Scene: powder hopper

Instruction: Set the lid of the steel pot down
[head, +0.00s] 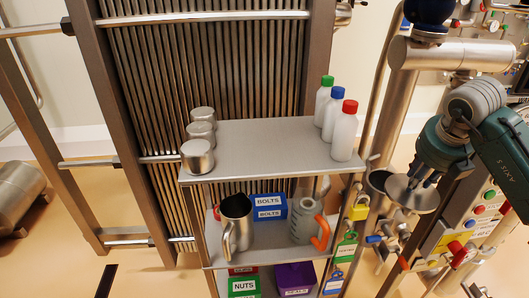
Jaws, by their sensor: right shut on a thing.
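My right gripper (422,182) comes in from the right and is shut on the steel lid (408,199), a round, shiny disc. The lid is held tilted in the air, to the right of the shelf unit. An open steel vessel (377,188), which looks like the steel pot, shows just left of the lid. The lid partly covers it in the picture; I cannot tell whether they touch. My left gripper is not in view.
The top shelf (255,143) holds several steel canisters (198,155) at left and bottles (344,132) at right, with clear room between. Below are a steel jug (236,227) and a blue bolts box (270,206). A panel with buttons (478,209) stands at right.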

